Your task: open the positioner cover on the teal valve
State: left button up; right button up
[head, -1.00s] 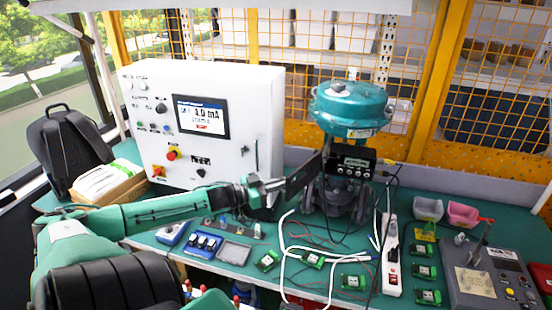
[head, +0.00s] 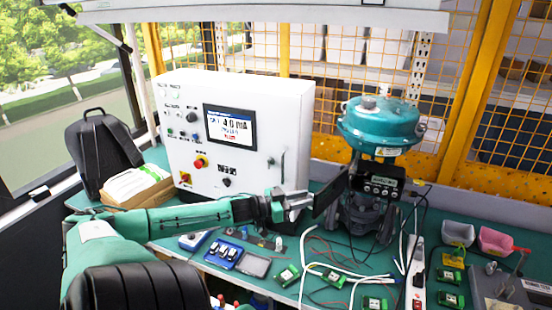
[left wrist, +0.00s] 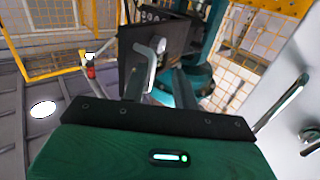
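The teal valve (head: 382,125) stands at the back of the bench, right of the white cabinet. Its dark positioner (head: 382,182) sits below the teal head, with its buttons and small display exposed. The cover, a dark flat panel (head: 328,195), stands swung out to the left of the positioner. It also shows in the left wrist view (left wrist: 176,38), upright beyond the fingers. My left gripper (head: 302,200) is at the panel's left, outer edge. Its fingers appear apart, with nothing clearly held between them; contact with the panel cannot be told. My right gripper is out of view.
The white cabinet (head: 235,150) stands close behind my left arm. Cables, green boards (head: 288,275) and a white power strip (head: 416,275) lie in front of the valve. Pink (head: 495,241) and grey bins stand at the right.

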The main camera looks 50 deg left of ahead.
pick_arm(q)
jog(key=v, duration=1.3)
jog(key=shift+b, duration=0.4)
